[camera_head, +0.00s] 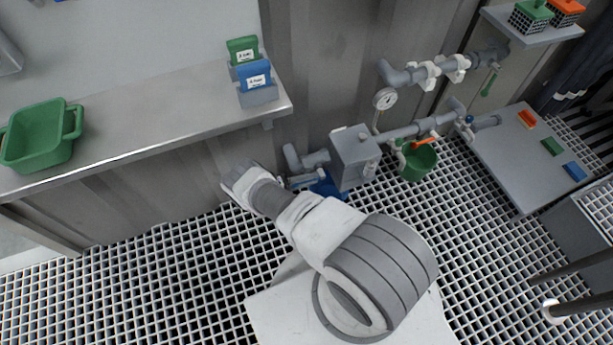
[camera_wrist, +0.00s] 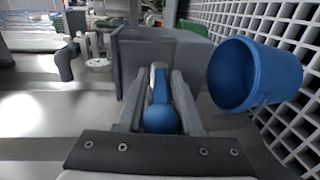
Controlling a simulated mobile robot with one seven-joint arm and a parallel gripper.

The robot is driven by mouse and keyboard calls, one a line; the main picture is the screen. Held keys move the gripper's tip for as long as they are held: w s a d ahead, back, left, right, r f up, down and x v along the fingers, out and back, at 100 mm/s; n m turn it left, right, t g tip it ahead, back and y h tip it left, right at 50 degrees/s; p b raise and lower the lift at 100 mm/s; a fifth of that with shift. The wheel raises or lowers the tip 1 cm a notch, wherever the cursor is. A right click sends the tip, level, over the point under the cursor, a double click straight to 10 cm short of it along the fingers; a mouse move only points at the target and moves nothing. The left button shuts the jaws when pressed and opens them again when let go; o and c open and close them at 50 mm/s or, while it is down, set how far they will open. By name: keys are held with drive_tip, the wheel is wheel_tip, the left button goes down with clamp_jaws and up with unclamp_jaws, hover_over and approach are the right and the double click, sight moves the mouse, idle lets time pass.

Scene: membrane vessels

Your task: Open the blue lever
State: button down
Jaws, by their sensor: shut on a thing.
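The blue lever (camera_wrist: 160,91) shows in the wrist view, with a round blue knob at its near end and a pale far end by the grey valve box (camera_wrist: 145,50). My gripper (camera_wrist: 158,80) has one finger on each side of the lever and is shut on it. In the head view the grey box (camera_head: 355,155) stands in the pipework against the wall. My arm comes in from the lower right there, and the lever and my fingertips cannot be made out.
A blue bucket (camera_wrist: 252,75) is right of my gripper in the wrist view. A green bucket (camera_head: 418,163) stands below the pipe with an orange lever (camera_head: 425,141). A pressure gauge (camera_head: 385,98) and a grey bench (camera_head: 150,125) are close by. The grated floor in front is clear.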

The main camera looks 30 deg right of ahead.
drive_tip(key=shift+w, duration=0.1)
idle(0.4)
drive_tip(key=c, duration=0.8)
unclamp_jaws()
